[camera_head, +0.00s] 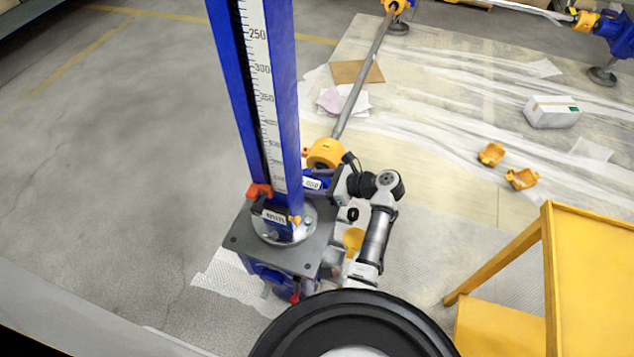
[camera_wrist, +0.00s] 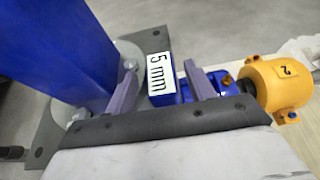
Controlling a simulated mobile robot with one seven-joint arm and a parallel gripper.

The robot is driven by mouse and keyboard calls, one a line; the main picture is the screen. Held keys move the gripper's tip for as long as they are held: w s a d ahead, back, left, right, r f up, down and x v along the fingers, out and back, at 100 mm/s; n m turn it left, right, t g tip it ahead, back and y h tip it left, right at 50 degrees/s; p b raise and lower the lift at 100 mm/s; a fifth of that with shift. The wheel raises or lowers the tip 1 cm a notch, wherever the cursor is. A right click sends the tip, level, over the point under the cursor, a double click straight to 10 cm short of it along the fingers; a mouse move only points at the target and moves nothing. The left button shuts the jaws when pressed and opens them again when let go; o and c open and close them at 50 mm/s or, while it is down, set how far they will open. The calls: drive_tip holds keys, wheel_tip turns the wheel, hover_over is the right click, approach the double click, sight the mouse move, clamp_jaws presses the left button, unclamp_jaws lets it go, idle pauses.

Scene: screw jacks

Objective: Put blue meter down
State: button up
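The blue meter, a tall blue column (camera_head: 285,100) with a white millimetre scale (camera_head: 262,90), stands upright on a grey flanged plate (camera_head: 300,248) in the head view. A red-orange pointer (camera_head: 260,190) sits low on the scale. The column fills the left of the wrist view (camera_wrist: 60,45). My gripper (camera_wrist: 160,70) is open, its two grey-purple fingers apart. A blue block with a "5 mm" label (camera_wrist: 158,75) shows between and beyond the fingers; I see no contact. In the head view my gripper is beside the column's lower right, its fingers hard to make out.
A yellow coupling (camera_wrist: 272,85) lies right of my fingers; it joins a grey shaft (camera_head: 365,70) in the head view. A yellow cart (camera_head: 590,270) stands at right. A white box (camera_head: 552,112) and yellow shells (camera_head: 520,178) lie on the floor. The left floor is clear.

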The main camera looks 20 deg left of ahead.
drive_tip(key=shift+d+r, duration=0.2)
drive_tip(key=shift+d, duration=0.1)
drive_tip(key=v, duration=1.1)
drive_tip(key=shift+d, duration=0.15)
drive_tip(key=shift+r, duration=0.1)
idle(0.7)
